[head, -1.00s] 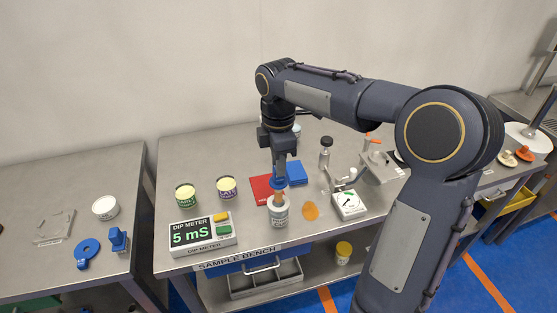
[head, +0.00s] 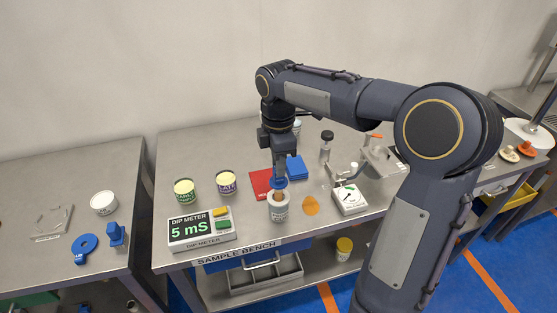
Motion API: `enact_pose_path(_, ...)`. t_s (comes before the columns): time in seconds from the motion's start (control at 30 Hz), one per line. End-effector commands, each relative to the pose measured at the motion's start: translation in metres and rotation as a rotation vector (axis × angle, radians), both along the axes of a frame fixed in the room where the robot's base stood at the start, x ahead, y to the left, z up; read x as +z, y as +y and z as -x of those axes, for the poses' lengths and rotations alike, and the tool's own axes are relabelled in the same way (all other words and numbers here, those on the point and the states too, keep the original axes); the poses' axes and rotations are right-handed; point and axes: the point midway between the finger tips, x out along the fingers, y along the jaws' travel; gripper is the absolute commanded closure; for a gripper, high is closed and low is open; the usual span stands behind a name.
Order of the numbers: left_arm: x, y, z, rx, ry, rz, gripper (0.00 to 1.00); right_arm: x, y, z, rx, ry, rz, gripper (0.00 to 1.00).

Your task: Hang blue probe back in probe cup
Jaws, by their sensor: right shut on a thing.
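My right gripper (head: 278,172) points down over the sample bench and is shut on the blue probe (head: 278,184). The probe is upright, with its blue top in the jaws and its lower part going into the mouth of a white labelled cup (head: 278,210). The cup stands near the front edge of the bench. How deep the probe sits, and whether it touches the cup floor, is hidden. My left gripper is not in view.
The dip meter (head: 203,230), reading 5 mS, stands left of the cup. Two pots, one green-labelled (head: 185,192) and one purple-labelled (head: 227,184), stand behind it. Red (head: 259,184) and blue (head: 297,168) blocks lie behind the cup; a dial gauge (head: 348,200) is to the right.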

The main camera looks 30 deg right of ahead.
Motion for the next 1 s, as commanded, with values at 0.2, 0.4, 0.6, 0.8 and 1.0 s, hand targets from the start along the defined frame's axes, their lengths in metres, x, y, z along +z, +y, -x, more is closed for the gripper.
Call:
enact_pose_path(0.2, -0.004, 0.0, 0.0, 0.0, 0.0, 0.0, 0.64, -0.006, 0.0, 0.0, 0.0, 0.0, 0.0, 1.0)
enact_pose_path(0.4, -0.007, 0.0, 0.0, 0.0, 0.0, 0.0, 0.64, -0.01, 0.0, 0.0, -0.001, -0.001, 0.0, 1.0)
enact_pose_path(0.6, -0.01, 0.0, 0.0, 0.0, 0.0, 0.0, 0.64, -0.015, 0.0, 0.0, -0.001, -0.001, 0.0, 1.0)
enact_pose_path(0.8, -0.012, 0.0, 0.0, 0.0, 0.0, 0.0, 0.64, -0.019, 0.0, 0.0, -0.001, 0.0, 0.0, 1.0)
enact_pose_path(1.0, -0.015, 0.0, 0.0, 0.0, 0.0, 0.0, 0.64, -0.023, 0.0, 0.0, 0.0, 0.0, 0.0, 1.0)
